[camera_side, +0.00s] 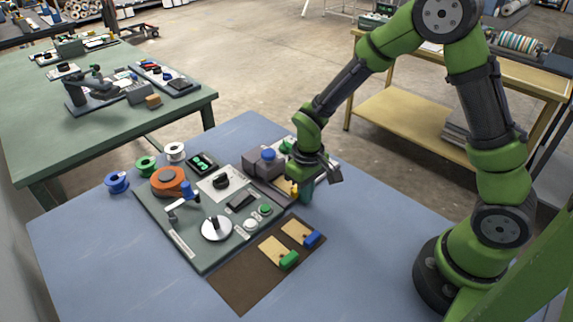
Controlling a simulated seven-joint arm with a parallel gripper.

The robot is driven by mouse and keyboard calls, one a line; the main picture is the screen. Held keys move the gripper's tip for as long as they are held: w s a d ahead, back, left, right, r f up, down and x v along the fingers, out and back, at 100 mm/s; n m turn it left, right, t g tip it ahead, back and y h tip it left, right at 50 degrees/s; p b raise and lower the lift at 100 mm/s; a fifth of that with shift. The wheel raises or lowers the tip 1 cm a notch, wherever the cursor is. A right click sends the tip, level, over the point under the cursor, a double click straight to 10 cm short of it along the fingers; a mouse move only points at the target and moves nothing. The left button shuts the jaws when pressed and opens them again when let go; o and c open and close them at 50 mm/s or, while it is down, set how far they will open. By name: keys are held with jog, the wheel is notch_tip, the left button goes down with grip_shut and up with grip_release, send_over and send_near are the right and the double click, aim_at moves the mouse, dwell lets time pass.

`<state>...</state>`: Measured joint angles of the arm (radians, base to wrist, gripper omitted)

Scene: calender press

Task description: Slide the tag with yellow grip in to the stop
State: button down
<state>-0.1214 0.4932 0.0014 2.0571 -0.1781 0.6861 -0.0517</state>
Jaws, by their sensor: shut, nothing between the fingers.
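The tag's yellow grip (294,190) shows as a small patch at the right edge of the press panel, just left of my gripper. My gripper (304,192) is shut and empty, pointing down close beside the yellow grip. I cannot tell whether it touches the grip. Two other tan tags lie on the brown mat (240,291): one with a green grip (289,260) and one with a blue grip (313,240).
The blue tabletop (375,235) is clear at right.

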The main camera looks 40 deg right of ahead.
aim_at(287, 187)
jog(key=shift+w+d, duration=0.1)
jog(key=shift+w, duration=1.8)
jog(key=shift+w+a, duration=0.25)
jog(key=shift+w, duration=0.75)
jog(key=shift+a, duration=0.1)
jog(key=shift+s+r, duration=0.1)
jog(key=shift+r, duration=0.8)
jog(key=shift+s+r, duration=0.2)
jog(key=shift+r, duration=0.85)
jog(key=shift+s+d+r, duration=0.15)
jog(key=shift+s+r, duration=0.05)
jog(key=shift+r, duration=0.35)
jog(key=shift+s+d+r, duration=0.1)
jog(key=shift+s+r, duration=0.1)
jog(key=shift+r, duration=0.3)
jog(key=shift+s, duration=0.1)
